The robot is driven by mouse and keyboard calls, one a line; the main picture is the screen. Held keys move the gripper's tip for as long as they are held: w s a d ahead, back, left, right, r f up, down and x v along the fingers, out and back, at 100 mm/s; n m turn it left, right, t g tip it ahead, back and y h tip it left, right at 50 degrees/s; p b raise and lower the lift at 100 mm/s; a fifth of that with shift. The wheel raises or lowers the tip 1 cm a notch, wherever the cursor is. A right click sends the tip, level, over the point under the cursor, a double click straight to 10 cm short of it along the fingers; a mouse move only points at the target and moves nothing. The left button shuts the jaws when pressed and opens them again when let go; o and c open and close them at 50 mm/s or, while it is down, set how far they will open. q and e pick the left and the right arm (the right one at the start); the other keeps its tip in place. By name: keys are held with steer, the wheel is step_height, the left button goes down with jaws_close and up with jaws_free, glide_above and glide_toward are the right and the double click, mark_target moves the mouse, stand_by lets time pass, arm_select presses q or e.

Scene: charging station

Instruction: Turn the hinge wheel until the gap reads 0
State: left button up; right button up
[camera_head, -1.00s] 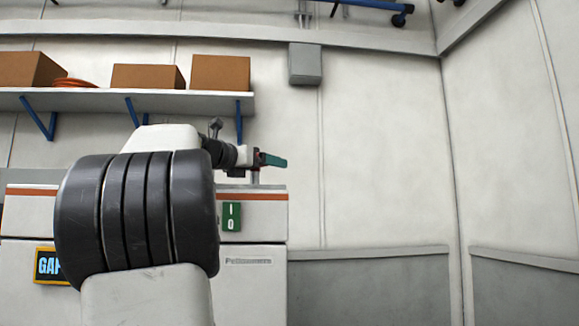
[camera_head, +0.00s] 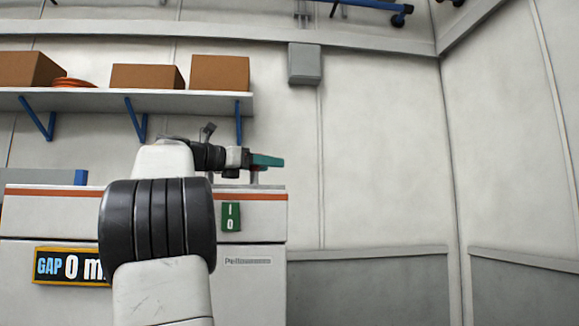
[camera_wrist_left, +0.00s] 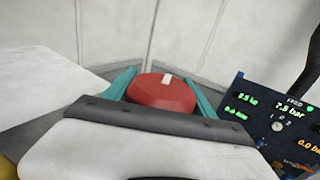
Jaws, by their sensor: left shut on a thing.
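The hinge wheel (camera_wrist_left: 162,92) is a red round knob with a white mark near its far edge, seen in the left wrist view. My left gripper (camera_head: 268,160) has teal fingers and reaches over the top right of the white machine in the head view. In the left wrist view its fingers (camera_wrist_left: 162,84) are shut on the wheel, one on each side. In the head view I cannot make out the wheel. The gap sign (camera_head: 68,267) reads "GAP 0 m", and my left arm hides its right end. My right gripper is not in view.
The white machine (camera_head: 258,270) has an orange stripe and a green I/0 plate (camera_head: 231,216). A wall shelf (camera_head: 85,101) above carries brown boxes (camera_head: 220,73). A dark panel (camera_wrist_left: 270,115) reading 7.3 bar stands right in the wrist view. The right wall is clear.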

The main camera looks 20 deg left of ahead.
arm_select(q)
steer(key=shift+s+d+m+g+h, duration=0.15)
steer(key=shift+m+g+h, duration=0.4)
steer(key=shift+h, duration=0.25)
steer(key=o, duration=1.4)
steer(key=shift+r, duration=0.1)
steer(key=shift+r, duration=1.75)
steer(key=s+d+r, duration=0.1)
steer(key=s+d, duration=0.8)
steer(key=s, duration=0.4)
steer(key=shift+r, duration=0.15)
